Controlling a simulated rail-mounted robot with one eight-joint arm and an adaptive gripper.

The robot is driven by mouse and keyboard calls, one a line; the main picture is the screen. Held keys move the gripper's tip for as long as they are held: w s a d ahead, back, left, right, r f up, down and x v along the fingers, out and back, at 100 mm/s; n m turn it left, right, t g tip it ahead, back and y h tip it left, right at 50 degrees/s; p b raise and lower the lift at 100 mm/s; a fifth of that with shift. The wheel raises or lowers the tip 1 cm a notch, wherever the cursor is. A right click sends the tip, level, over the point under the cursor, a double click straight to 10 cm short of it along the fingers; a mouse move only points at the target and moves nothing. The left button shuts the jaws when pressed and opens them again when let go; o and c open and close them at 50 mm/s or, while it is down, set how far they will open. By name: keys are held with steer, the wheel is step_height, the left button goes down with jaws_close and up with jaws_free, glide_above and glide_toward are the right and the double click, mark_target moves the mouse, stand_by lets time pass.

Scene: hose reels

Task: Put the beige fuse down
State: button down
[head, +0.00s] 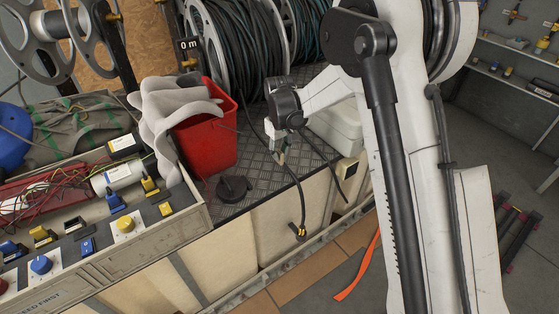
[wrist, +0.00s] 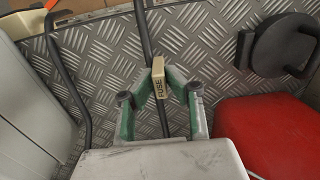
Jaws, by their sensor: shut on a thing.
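The beige fuse (wrist: 159,76) is a small block marked "FUSE" in the wrist view. My gripper (wrist: 160,88), with green-lined fingers, is shut on it at the fingertips. In the head view my gripper (head: 280,152) points down over the dark checker-plate top (head: 253,173), between the red bin and the white case. The fuse appears above the plate, but I cannot tell whether it touches. A black hose runs behind the fuse in the wrist view.
A red bin (head: 208,140) with a grey cloth (head: 172,112) stands left of my gripper. A black round-based object (head: 233,188) lies near the plate's front edge. A white case (head: 338,125) is to the right. Black hoses (head: 297,205) hang over the edge. Hose reels stand behind.

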steer(key=shift+f, duration=1.6)
steer(key=shift+f+b, duration=0.15)
steer(key=shift+b, duration=0.2)
steer(key=c, duration=1.8)
jaws_free()
steer(key=shift+o, duration=0.2)
